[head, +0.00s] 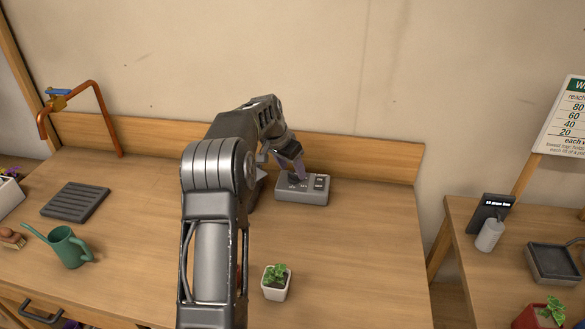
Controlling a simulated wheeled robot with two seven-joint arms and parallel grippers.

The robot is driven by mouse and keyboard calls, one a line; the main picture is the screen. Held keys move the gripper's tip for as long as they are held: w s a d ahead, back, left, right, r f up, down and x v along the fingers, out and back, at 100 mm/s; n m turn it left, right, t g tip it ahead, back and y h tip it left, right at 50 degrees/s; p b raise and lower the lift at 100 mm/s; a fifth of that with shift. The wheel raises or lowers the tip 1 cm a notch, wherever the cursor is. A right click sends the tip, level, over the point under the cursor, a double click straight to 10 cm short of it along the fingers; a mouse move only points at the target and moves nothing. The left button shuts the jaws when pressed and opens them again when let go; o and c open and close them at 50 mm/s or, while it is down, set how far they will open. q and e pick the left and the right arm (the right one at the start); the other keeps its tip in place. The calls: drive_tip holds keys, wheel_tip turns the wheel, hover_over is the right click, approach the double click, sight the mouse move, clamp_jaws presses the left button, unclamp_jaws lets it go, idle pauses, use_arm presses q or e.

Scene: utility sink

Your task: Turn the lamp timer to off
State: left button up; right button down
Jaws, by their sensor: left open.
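The lamp timer appears to be the small grey box (303,195) near the back of the wooden bench. It has dark controls on its top, but their setting is too small to read. My left gripper (294,176) is over the left part of the box, close to its top. The gripper is open. Its fingers partly hide the controls, and I cannot tell whether they touch. My left arm hides the bench left of the box. My right gripper is not in view.
A small potted plant (276,283) stands in front of the box. A green watering can (68,248), a dark slatted tray (75,202) and a copper pipe with a tap (98,95) are at the left. The bench right of the box is clear. A second table (460,215) stands right, past a gap.

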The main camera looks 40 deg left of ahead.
use_arm(q)
drive_tip(key=shift+x, duration=0.85)
drive_tip(key=shift+c, duration=0.6)
clamp_jaws()
